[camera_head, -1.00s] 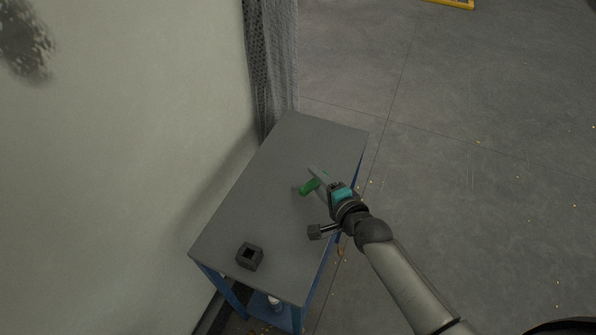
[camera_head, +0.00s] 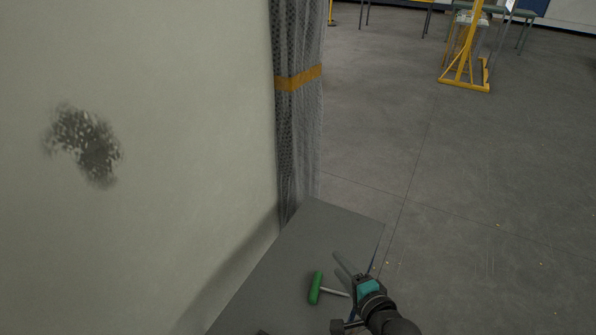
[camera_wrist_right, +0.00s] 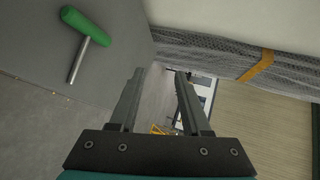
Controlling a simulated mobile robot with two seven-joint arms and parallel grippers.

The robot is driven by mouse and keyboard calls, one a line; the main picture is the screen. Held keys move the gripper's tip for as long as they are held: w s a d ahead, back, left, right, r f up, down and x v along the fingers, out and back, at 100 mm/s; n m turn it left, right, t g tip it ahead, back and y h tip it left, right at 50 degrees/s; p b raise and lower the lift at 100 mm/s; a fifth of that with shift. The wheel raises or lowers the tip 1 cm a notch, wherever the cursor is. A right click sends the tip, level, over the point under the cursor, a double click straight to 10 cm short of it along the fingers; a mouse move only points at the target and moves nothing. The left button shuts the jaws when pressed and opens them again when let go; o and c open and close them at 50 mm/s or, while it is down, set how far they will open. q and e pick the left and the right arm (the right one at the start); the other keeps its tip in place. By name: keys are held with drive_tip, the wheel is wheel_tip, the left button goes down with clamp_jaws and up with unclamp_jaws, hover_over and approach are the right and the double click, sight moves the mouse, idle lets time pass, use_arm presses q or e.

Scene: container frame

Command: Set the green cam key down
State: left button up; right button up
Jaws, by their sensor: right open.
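The green cam key (camera_head: 316,288) lies on the grey table top (camera_head: 318,230), its green handle to the left and its metal shaft pointing right toward my right gripper. In the right wrist view the cam key (camera_wrist_right: 86,26) shows whole at the upper left, apart from the fingers. My right gripper (camera_head: 342,266) is open and empty, just right of the key near the table's right edge. Its two fingers (camera_wrist_right: 160,75) stand apart in the wrist view with nothing between them. My left gripper is not in view.
A pale wall (camera_head: 140,220) runs along the table's left side. A mesh-wrapped column (camera_head: 298,120) with an orange band stands at the table's far end. A dark object's edge (camera_head: 263,332) shows at the bottom. A yellow stand (camera_head: 465,75) is far off across open floor.

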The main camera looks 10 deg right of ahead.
drive_tip(key=s+a+n+g, duration=0.4)
drive_tip(key=s+n+g, duration=0.1)
drive_tip(key=s+n, duration=0.4)
drive_tip(key=s+d+r+n+g+h, duration=0.2)
drive_tip(key=s+d+n, duration=0.15)
drive_tip(key=s, duration=0.35)
drive_tip(key=s+d+r+n+g+h, duration=0.2)
drive_tip(key=s+d+r+n+g, duration=0.15)
drive_tip(key=s, duration=0.35)
wheel_tip(320, 180, down, 27)
drive_tip(key=a+n+b, duration=0.1)
drive_tip(key=b, duration=0.5)
drive_tip(key=s+d+f+g+b, duration=0.1)
drive_tip(key=s+f+b, duration=0.2)
drive_tip(key=s+f, duration=0.5)
drive_tip(key=s+d+f+b, duration=0.1)
drive_tip(key=s+f+b, duration=0.2)
drive_tip(key=s+f, duration=0.6)
wheel_tip(320, 180, down, 5)
drive_tip(key=shift+d+g, duration=0.35)
